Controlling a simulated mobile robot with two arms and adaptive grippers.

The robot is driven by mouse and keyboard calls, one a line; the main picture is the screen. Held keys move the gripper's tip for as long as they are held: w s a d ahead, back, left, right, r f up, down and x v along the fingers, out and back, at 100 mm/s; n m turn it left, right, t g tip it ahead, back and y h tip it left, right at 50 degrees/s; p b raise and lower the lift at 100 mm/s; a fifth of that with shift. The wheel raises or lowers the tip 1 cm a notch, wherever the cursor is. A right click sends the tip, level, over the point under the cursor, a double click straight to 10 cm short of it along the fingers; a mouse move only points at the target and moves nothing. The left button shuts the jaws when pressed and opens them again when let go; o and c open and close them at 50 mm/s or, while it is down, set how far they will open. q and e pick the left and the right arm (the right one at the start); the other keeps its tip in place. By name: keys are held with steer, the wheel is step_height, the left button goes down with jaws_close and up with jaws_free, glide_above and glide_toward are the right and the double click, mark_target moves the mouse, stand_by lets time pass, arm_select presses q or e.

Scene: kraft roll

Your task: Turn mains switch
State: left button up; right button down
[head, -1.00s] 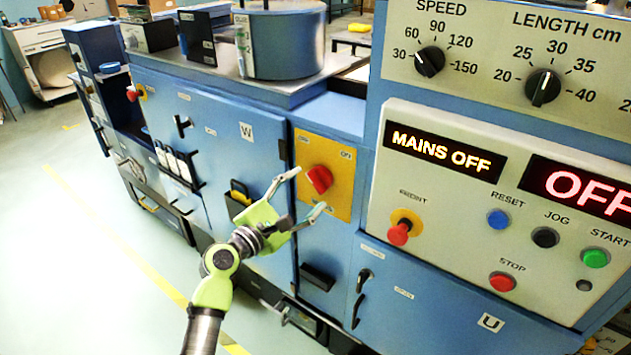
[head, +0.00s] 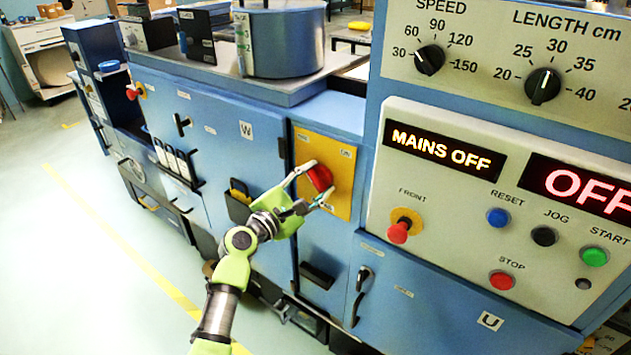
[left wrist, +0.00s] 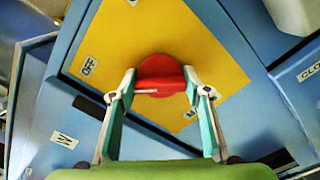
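The mains switch is a red rotary knob (head: 319,179) on a yellow plate (head: 341,200) on the blue cabinet front. In the left wrist view the knob (left wrist: 160,72) lies straight ahead, its grip bar running across the picture, with an OFF label to the left on the plate. My left gripper (head: 320,180) is open, with one fingertip on either side of the knob. In the left wrist view the fingertips (left wrist: 161,85) are close to the two ends of the bar; I cannot tell whether they touch it. The display (head: 446,149) reads MAINS OFF. My right gripper is not in view.
The control panel right of the switch has a red FRONT button (head: 398,231), a blue RESET button (head: 498,217) and a red STOP button (head: 501,280). A black handle (head: 361,297) juts out below. The floor at left is clear.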

arm_select(q)
steer(key=shift+m, duration=0.4)
steer(key=m+b, duration=0.2)
steer(key=shift+f+m, duration=0.2)
steer(key=shift+m, duration=0.2)
steer(key=m+b, duration=0.2)
steer(key=m, duration=0.3)
steer(key=shift+b, duration=0.3)
steer(key=m+b, duration=0.1)
steer(key=m, duration=0.4)
steer(key=shift+b, duration=0.4)
steer(key=shift+m+b, duration=0.65)
steer(key=shift+m, duration=1.55)
steer(key=o, duration=1.1)
